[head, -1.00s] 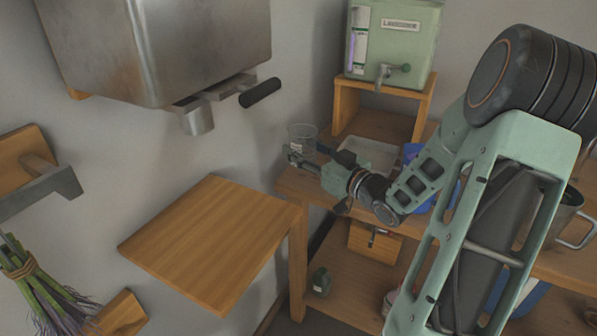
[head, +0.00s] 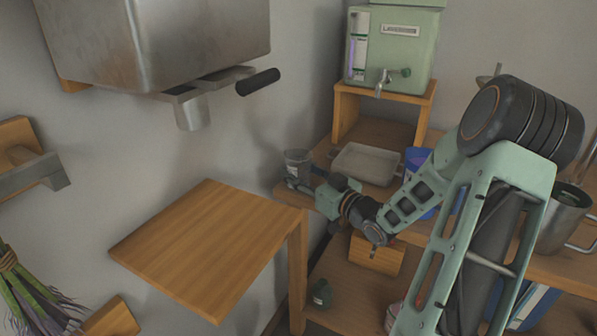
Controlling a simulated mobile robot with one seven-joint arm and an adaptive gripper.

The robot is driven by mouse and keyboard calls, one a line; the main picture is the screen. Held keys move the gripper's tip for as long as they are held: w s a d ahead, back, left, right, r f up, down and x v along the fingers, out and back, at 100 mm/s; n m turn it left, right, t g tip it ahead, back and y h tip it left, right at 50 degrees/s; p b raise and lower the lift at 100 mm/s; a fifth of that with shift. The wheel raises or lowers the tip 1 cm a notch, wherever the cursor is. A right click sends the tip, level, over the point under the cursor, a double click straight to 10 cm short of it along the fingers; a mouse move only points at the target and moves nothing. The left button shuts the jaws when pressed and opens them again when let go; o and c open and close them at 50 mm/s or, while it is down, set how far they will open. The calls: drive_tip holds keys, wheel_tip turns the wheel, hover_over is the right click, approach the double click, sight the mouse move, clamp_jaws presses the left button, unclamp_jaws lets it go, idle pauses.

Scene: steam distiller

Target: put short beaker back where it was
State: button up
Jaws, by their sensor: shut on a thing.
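The short beaker (head: 297,159) is a small clear glass at the left end of the wooden workbench, close to the wall. My gripper (head: 294,180) is at the beaker and shut on it; the fingers are small and dark here and partly hide its lower part. The beaker looks upright. I cannot tell whether its base touches the bench top.
A grey tray (head: 366,164) lies on the bench right of the beaker. A green dispenser (head: 392,48) with a tap stands on a wooden stand behind. A bare wooden wall shelf (head: 210,245) is at front left. A metal pot (head: 562,222) stands at right.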

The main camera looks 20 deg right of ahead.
drive_tip(key=o, duration=1.4)
drive_tip(key=shift+c, duration=0.2)
drive_tip(key=shift+r, duration=0.2)
drive_tip(key=p+v, duration=0.3)
drive_tip(key=v, duration=0.9)
drive_tip(key=shift+d, duration=0.1)
